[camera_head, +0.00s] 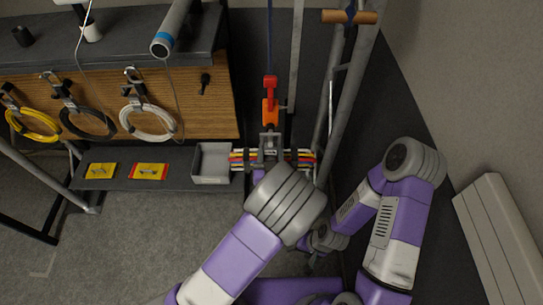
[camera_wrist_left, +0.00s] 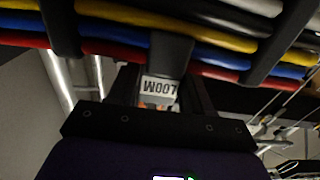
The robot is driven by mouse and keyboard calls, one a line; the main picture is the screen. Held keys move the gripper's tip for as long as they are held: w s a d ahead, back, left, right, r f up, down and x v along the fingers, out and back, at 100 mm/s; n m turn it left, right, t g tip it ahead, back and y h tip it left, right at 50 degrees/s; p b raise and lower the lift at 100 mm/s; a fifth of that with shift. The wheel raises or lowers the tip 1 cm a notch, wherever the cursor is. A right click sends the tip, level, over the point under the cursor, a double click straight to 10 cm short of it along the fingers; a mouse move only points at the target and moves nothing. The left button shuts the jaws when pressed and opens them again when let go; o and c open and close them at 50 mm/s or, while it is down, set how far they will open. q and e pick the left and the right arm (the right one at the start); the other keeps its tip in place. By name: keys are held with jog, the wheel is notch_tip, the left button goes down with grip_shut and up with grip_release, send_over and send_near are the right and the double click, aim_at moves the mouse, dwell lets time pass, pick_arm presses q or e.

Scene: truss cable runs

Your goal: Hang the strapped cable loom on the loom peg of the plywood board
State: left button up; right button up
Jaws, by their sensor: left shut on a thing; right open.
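The strapped cable loom is a bundle of red, blue, yellow, white and black cables with black straps (camera_head: 302,158); it crosses the top of the left wrist view (camera_wrist_left: 115,32). A white tag reading LOOM (camera_wrist_left: 160,87) shows upside down between my left fingers. My left gripper (camera_head: 268,150) is shut on the loom at its middle, partly hidden behind my wrist. The plywood board (camera_head: 185,95) is at the left, with a bare dark peg (camera_head: 204,84) near its right end. The loom is right of and below that peg in the picture. My right gripper (camera_head: 316,257) is low, open and apart from the loom.
Yellow (camera_head: 35,125), black and white (camera_head: 148,122) cable coils hang on the board. A grey bin (camera_head: 212,163) sits on the lower shelf, left of the loom. A red and orange hook (camera_head: 270,100) hangs on a blue line just above it. Truss tubes (camera_head: 345,105) stand close right.

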aim_at(271, 155)
pick_arm(q)
grip_shut()
jog(key=shift+r, duration=0.1)
jog(key=shift+r+p, duration=0.9)
jog(key=shift+r, duration=0.45)
jog(key=shift+w+f+b, duration=0.1)
jog(key=shift+f+b, duration=0.1)
jog(key=shift+b, duration=0.1)
jog(key=shift+s+r, duration=0.3)
jog(key=shift+s, duration=0.7)
jog(key=shift+s+r, duration=0.3)
jog(key=shift+s, duration=0.65)
jog(key=shift+s+p, duration=0.9)
jog(key=shift+s, duration=1.75)
